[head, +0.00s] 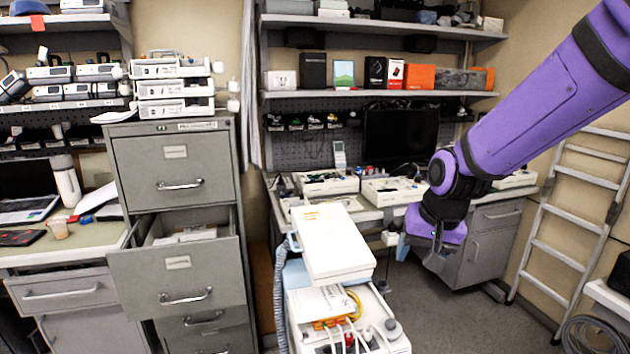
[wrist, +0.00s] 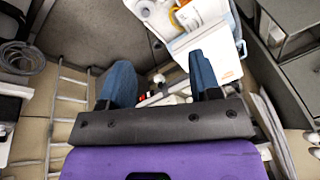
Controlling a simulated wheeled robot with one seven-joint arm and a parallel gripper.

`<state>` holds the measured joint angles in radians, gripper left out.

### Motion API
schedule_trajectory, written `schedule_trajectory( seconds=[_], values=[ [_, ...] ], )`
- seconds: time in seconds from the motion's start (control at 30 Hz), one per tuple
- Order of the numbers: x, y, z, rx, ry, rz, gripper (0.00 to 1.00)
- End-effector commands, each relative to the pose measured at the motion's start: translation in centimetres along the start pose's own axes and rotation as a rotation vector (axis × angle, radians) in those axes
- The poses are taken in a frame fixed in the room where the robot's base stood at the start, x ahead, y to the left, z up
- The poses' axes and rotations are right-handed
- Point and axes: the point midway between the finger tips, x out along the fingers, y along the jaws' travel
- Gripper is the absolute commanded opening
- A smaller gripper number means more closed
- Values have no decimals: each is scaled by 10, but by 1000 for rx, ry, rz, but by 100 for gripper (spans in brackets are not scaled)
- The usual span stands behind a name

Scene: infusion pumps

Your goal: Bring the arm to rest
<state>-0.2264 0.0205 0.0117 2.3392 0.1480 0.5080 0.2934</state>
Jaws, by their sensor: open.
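My purple arm reaches in from the upper right of the head view. My gripper (head: 420,254) hangs at its end, pointing down, right of the white medical device (head: 333,242) on a cart. In the wrist view my gripper (wrist: 161,80) has its two blue fingers spread apart. Nothing is held between them. The fingers look clear of the cart and the desk, though the exact gap is hard to judge.
A grey filing cabinet (head: 175,175) stands left with an open drawer (head: 172,278). A workbench (head: 375,213) with several pumps runs behind my gripper. A ladder (head: 572,220) leans at the right. Grey floor (head: 470,325) is free below the arm.

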Motion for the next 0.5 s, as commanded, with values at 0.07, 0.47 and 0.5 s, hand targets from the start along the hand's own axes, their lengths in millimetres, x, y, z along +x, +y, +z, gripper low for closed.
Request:
schedule_trajectory(
  seconds=[0.07,0.47,0.5],
  values=[
    [-26,11,6,-16,25,-1,57],
    [-127,63,59,-112,122,30,57],
    [-136,68,66,-121,132,36,57]
  ],
)
